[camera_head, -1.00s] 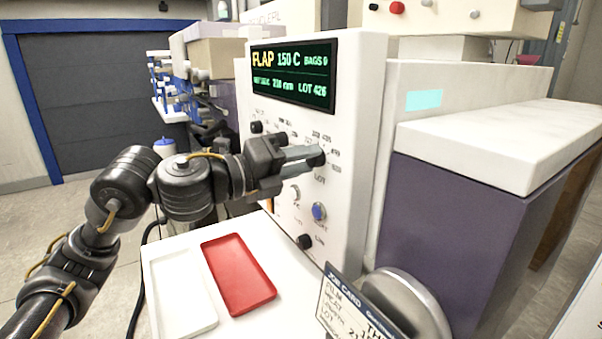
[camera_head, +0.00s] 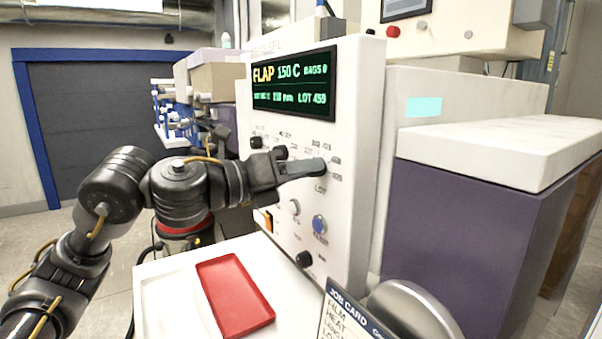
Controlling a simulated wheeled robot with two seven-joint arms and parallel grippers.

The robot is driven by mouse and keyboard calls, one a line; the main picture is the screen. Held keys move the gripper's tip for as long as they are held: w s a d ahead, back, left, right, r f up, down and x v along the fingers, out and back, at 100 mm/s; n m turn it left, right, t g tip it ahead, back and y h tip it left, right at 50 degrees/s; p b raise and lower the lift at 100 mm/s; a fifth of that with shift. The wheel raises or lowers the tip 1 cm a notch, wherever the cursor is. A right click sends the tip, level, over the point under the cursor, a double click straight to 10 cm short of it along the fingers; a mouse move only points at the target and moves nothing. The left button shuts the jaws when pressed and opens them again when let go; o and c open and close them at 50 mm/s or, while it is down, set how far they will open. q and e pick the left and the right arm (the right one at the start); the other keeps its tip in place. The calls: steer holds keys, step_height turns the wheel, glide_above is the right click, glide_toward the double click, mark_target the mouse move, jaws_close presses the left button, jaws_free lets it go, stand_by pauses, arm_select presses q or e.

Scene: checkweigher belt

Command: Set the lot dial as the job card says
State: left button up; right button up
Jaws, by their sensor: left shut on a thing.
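The lot dial sits on the white control panel (camera_head: 348,215), just above the printed word LOT. My left gripper (camera_head: 318,167) is shut on it, and its fingers hide nearly all of the dial. The green display (camera_head: 293,84) above reads FLAP 150 C, BAGS 0, 210 mm and what looks like LOT 459. The job card (camera_head: 340,312) stands at the bottom edge with FILM and HEAT lines showing. Its lower part, with the lot value, is cut off.
A blue button (camera_head: 319,224), a pale knob (camera_head: 294,207) and a black knob (camera_head: 304,258) sit below the dial. A red tray (camera_head: 236,294) lies on the white shelf below the panel.

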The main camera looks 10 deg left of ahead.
steer(key=shift+s, duration=0.1)
arm_select(q)
steer(key=o, duration=1)
steer(key=shift+c, duration=0.2)
steer(key=b+v, duration=0.1)
steer(key=v, duration=0.9)
steer(key=shift+s+a+b, duration=0.25)
steer(key=shift+s+b, duration=0.05)
steer(key=shift+b, duration=0.1)
arm_select(e)
steer(key=shift+w+f, duration=0.25)
steer(key=shift+w, duration=0.3)
steer(key=shift+w+f, duration=0.2)
steer(key=shift+w, duration=0.3)
